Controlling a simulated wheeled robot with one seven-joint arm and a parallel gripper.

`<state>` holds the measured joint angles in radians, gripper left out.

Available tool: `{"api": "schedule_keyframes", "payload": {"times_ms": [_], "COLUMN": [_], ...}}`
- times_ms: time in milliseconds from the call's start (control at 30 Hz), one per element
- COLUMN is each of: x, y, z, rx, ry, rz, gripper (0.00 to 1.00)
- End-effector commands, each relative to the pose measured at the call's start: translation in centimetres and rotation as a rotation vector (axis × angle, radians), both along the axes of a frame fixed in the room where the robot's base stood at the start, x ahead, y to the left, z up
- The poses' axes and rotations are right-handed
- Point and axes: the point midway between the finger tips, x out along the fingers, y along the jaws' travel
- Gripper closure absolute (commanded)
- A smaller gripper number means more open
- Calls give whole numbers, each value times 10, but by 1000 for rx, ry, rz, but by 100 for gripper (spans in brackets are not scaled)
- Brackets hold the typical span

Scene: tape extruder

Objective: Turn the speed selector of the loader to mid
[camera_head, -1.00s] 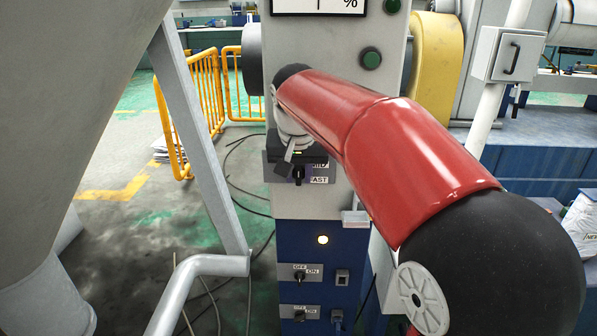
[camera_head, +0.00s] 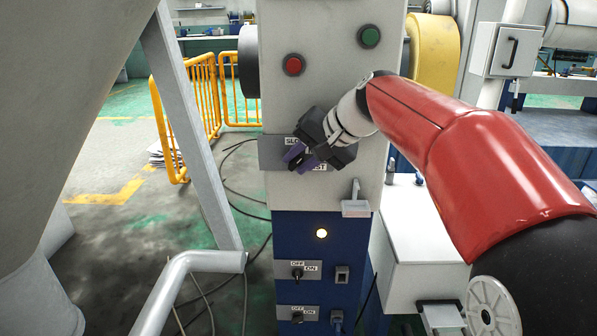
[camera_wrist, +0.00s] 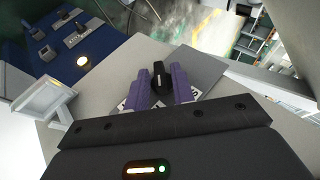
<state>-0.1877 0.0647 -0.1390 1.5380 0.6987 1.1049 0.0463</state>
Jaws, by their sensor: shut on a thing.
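The speed selector is a black knob on a grey label plate (camera_head: 273,154) on the pale control column. In the wrist view the black knob (camera_wrist: 159,78) sits between the two purple fingers of my gripper (camera_wrist: 166,88), with a white line on its face. My gripper (camera_head: 299,158) is shut on the knob in the head view too, coming in from the right. The gripper body covers part of the plate. Parts of the labels "SLOW" and "FAST" show in the head view; the label between them is hidden.
A red button (camera_head: 293,65) and a green button (camera_head: 369,37) are above the plate. A small grey bracket (camera_head: 356,207) juts out to the lower right. Two ON/OFF switches, the upper one (camera_head: 297,272), are below on the blue panel. A grey slanted post (camera_head: 193,130) stands left.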

Motion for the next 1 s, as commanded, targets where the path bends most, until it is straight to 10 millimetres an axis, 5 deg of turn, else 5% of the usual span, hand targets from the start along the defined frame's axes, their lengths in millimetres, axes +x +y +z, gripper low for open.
{"api": "schedule_keyframes", "payload": {"times_ms": [400, 1000], "x": [3, 3], "y": [-7, -7], "z": [-2, 1], "rx": [268, 343], "ry": [-25, -26], "rz": [-13, -13], "gripper": [98, 98]}}
